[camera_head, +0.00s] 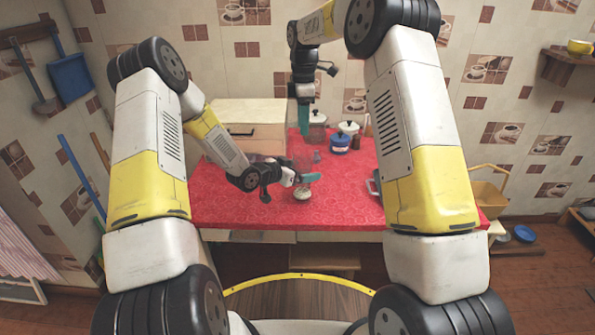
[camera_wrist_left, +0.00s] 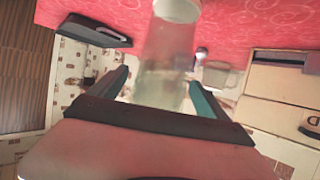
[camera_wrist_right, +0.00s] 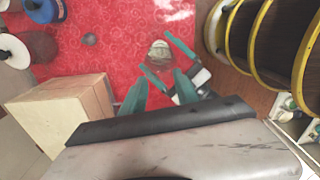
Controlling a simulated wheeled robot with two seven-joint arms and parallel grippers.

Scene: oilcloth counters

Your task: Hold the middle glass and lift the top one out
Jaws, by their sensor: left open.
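The nested glasses (camera_head: 303,193) stand near the front of the red counter, small in the head view. In the left wrist view they appear as a pale translucent column (camera_wrist_left: 165,62) between my left fingers; the joints between single glasses are not clear. My left gripper (camera_head: 308,177) is open, with its fingers on either side of the stack. The right wrist view shows the stack from above (camera_wrist_right: 159,52), between the teal left fingers. My right gripper (camera_head: 304,122) points down farther back over the counter. Its fingers (camera_wrist_right: 160,85) are apart and empty.
A wooden box (camera_head: 250,125) stands at the back left of the counter. A grey tray (camera_head: 371,187) lies at the right. The counter around the glasses is mostly clear.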

